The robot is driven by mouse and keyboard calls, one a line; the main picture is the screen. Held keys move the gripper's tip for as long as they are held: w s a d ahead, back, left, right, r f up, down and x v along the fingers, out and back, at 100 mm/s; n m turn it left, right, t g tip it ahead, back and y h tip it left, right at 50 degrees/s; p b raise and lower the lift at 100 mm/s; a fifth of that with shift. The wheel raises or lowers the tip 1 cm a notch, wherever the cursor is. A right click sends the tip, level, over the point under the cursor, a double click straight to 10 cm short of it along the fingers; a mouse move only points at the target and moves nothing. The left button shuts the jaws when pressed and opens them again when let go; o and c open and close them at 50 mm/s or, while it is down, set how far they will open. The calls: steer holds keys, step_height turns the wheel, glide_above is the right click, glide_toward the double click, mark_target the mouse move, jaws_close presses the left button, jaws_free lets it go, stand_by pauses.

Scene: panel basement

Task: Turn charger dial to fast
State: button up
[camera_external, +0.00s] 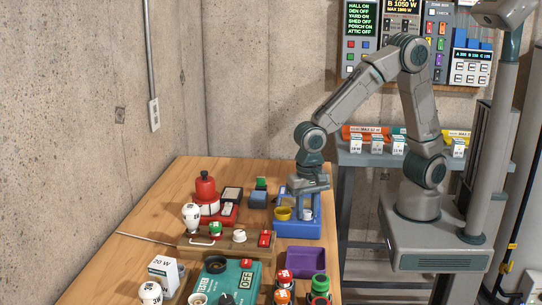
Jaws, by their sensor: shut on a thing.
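A blue unit (298,231), which looks like the charger, stands at the far right edge of the wooden table. A yellow round part (283,213) sits on its left side and a small white knob (307,214), apparently the dial, on its right. My gripper (307,207) points down over this unit, with its fingers at the white knob, and appears shut on it. The fingertips are small and partly merge with the unit. The dial's marks and its setting are too small to read.
Close left are a red-topped item (206,190), a small blue block (258,199) and a wooden board (226,242) with switches. A green tester (228,278) and a purple tray (305,261) lie in front. A grey rack (370,160) stands behind right.

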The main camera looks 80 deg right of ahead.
mark_target(307, 211)
steer(key=shift+r+m, duration=0.1)
steer(key=shift+m, duration=0.5)
steer(key=o, duration=1)
steer(key=shift+c, duration=0.2)
step_height(307, 211, up, 14)
steer(key=s+d+f+n+t, duration=0.1)
steer(key=s+d+f+n, duration=0.1)
steer(key=s+d+n, duration=0.5)
steer(key=s+d+f+n+t, duration=0.2)
steer(key=s+d+n, duration=0.4)
steer(key=d, duration=0.5)
steer(key=shift+s+n, duration=0.4)
steer(key=shift+s, duration=0.05)
